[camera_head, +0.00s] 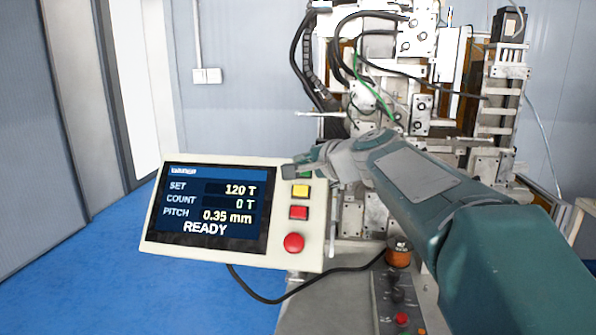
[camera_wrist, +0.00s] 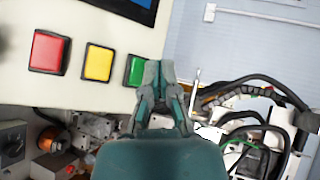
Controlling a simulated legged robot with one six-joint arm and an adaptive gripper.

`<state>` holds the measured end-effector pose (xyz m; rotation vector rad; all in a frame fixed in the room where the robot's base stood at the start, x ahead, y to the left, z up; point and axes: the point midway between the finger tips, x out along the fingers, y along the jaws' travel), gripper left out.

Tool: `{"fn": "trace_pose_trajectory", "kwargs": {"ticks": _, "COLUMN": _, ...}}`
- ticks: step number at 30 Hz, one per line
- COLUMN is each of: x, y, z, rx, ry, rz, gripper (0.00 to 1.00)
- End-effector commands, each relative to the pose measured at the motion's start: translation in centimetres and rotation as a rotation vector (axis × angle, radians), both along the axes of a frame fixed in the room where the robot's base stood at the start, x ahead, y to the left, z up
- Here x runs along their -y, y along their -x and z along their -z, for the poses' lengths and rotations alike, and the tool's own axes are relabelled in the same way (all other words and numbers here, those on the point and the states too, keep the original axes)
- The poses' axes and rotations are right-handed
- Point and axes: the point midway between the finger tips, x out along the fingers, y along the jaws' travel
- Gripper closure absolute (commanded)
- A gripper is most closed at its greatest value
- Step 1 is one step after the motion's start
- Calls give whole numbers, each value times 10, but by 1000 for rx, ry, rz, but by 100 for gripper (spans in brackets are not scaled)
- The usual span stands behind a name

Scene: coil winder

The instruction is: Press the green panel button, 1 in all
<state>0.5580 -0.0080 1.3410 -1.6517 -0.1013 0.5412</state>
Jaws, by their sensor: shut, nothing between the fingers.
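The green button (camera_wrist: 135,69) is on the cream control panel (camera_head: 279,246), at the end of the button row. In the wrist view its outer part is hidden by my fingertips. In the head view only a sliver of the green button (camera_head: 306,175) shows below my gripper. My gripper (camera_head: 290,168) is shut and empty, with its tips in front of the panel's upper right part. In the wrist view my gripper (camera_wrist: 158,70) overlaps the button's edge. I cannot tell whether it touches the button. The panel's screen (camera_head: 208,208) reads READY, COUNT 0 T.
A yellow button (camera_head: 300,191), a red square button (camera_head: 299,213) and a round red button (camera_head: 293,242) sit below the green one. The coil winder machine (camera_head: 420,60) with cables stands behind my arm. Blue floor (camera_head: 170,290) is clear at left.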

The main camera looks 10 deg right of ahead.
Motion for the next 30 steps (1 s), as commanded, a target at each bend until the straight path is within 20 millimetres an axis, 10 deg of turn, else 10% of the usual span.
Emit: {"fn": "trace_pose_trajectory", "kwargs": {"ticks": 30, "x": 5, "y": -11, "z": 10, "rx": 1, "ry": 0, "rz": 0, "gripper": 100}}
